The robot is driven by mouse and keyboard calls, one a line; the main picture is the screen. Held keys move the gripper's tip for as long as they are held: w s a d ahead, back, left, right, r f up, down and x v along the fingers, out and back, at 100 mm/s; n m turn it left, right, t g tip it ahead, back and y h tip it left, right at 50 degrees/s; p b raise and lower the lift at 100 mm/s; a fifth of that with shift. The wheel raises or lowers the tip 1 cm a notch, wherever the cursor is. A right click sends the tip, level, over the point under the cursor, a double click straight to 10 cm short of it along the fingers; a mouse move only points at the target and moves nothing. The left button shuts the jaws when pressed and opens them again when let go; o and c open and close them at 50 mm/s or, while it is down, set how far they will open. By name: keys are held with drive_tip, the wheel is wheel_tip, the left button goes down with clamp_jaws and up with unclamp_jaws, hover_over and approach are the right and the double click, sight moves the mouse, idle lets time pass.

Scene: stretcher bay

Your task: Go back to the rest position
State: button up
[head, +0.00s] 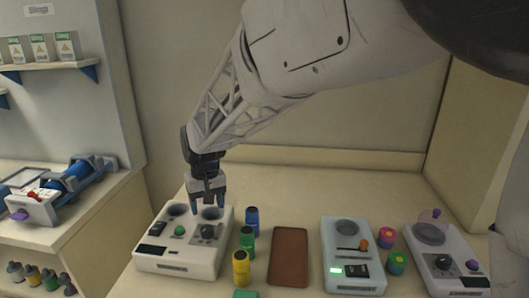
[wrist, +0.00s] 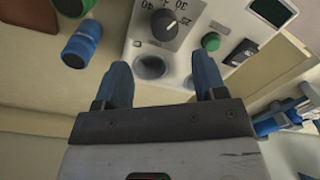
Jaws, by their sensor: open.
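My gripper (head: 208,203) hangs over the back part of the white device with two round wells (head: 160,262) at the left of the table. In the wrist view the two blue fingers of my gripper (wrist: 166,88) are apart, with nothing between them. One dark well (wrist: 150,66) shows just beyond the fingers, near the left one. The device's dial (wrist: 170,24) and green button (wrist: 210,41) show farther off. In the head view the fingertips overlap the wells, and I cannot tell how high above them they are.
Blue (head: 252,220), green (head: 247,241) and yellow (head: 240,268) containers stand just right of the device. A brown tray (head: 289,256), a second device (head: 352,285) and a third device (head: 451,268) lie farther right. A side shelf (head: 80,206) stands left. The table's back is clear.

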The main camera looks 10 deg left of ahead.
drive_tip(key=s+d+r+m+t, duration=0.1)
drive_tip(key=s+d+r+m, duration=0.2)
drive_tip(key=d, duration=0.9)
drive_tip(key=s+d+r, duration=0.4)
drive_tip(key=d, duration=0.8)
drive_tip(key=s+d+f+m+t, duration=0.1)
drive_tip(key=s+d+f+m, duration=0.1)
drive_tip(key=s+d, duration=1.5)
drive_tip(key=shift+s+d+m+t+h, duration=0.3)
drive_tip(key=shift+s+m+t, duration=0.1)
drive_tip(key=shift+s+m, duration=0.45)
drive_tip(key=shift+w+r, duration=0.1)
drive_tip(key=shift+w, duration=0.15)
